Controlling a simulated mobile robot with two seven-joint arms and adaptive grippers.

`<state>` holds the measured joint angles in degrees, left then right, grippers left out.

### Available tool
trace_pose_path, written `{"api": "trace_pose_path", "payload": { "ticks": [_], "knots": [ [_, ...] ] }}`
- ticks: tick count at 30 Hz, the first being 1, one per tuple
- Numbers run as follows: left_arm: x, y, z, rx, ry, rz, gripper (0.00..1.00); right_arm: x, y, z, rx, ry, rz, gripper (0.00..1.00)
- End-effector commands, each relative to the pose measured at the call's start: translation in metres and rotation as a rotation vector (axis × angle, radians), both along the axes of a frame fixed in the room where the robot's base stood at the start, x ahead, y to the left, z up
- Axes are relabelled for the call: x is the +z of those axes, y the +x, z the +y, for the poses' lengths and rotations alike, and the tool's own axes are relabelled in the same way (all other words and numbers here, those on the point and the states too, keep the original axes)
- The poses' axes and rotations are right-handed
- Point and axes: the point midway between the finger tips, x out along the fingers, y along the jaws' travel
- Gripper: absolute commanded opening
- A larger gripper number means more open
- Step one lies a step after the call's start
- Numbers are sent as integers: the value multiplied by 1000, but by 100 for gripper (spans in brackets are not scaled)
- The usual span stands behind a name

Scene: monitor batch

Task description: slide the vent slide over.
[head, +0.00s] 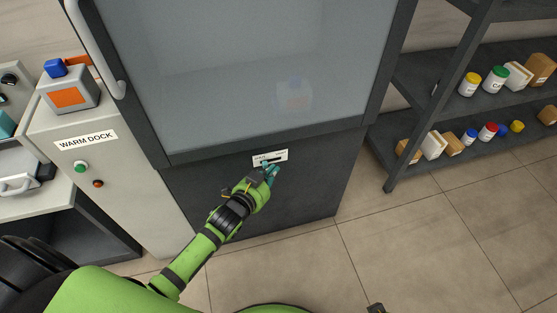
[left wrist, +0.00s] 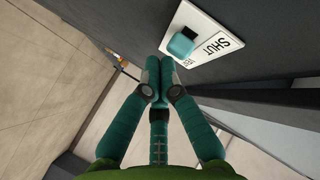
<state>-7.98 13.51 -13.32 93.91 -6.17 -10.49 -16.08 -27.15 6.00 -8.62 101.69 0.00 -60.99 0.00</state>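The vent slide is a teal knob (left wrist: 183,42) on a white label plate (left wrist: 207,38) with the word SHUT by it; the other word is too cut off to read. The plate (head: 270,156) also shows in the head view, low on the dark cabinet front, with the knob hidden or too small to tell. My left gripper (left wrist: 160,72) has its teal fingertips together with nothing seen between them. The tips are close beside the knob; I cannot tell whether they touch it. In the head view the left gripper (head: 271,171) is just below the plate.
The cabinet (head: 300,190) has a large glass door (head: 240,70) with a pale handle (head: 98,50). A warm dock (head: 90,165) stands at the left, carrying a grey-and-orange device (head: 70,90). A shelf (head: 450,105) with jars and boxes is at the right. Tiled floor is clear in front.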

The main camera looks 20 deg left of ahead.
Motion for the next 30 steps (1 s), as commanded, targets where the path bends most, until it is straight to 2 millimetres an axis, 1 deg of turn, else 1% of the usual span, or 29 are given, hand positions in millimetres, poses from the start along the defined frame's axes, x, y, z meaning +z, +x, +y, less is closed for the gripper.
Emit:
{"api": "trace_pose_path", "payload": {
  "ticks": [8,21,30],
  "knots": [
    [1,-3,-2,0,0,0,0,3,0,0,0,0,0,40],
    [4,-32,-22,0,-2,2,0,21,0,0,0,0,0,40],
    [5,-48,-33,0,0,0,0,29,0,0,0,0,0,40]
  ]
}}
